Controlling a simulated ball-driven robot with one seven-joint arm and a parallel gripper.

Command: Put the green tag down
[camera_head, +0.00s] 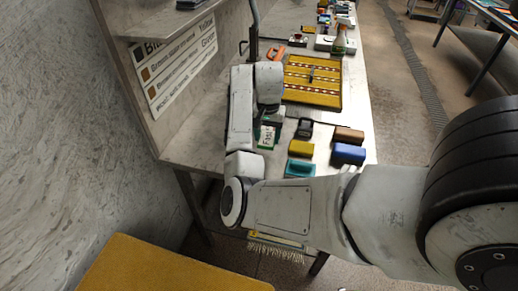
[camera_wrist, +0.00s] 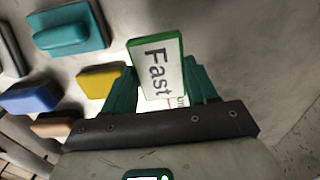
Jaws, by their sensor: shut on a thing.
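The green tag (camera_head: 266,137) is a small white plate with a green edge and the word "Fast" on it. It shows large in the wrist view (camera_wrist: 157,70), upside of the word turned sideways. My gripper (camera_wrist: 162,82) is shut on it, with a dark green finger at each side. In the head view my gripper (camera_head: 269,122) is over the near left part of the bench, mostly hidden by my arm. I cannot tell whether the tag's lower edge touches the bench top.
Right of the tag on the bench (camera_head: 205,145) are teal (camera_head: 300,169), yellow (camera_head: 301,147), blue (camera_head: 348,153), brown (camera_head: 348,134) and black (camera_head: 304,128) brushes or blocks. A wall sign (camera_head: 175,65) stands at left.

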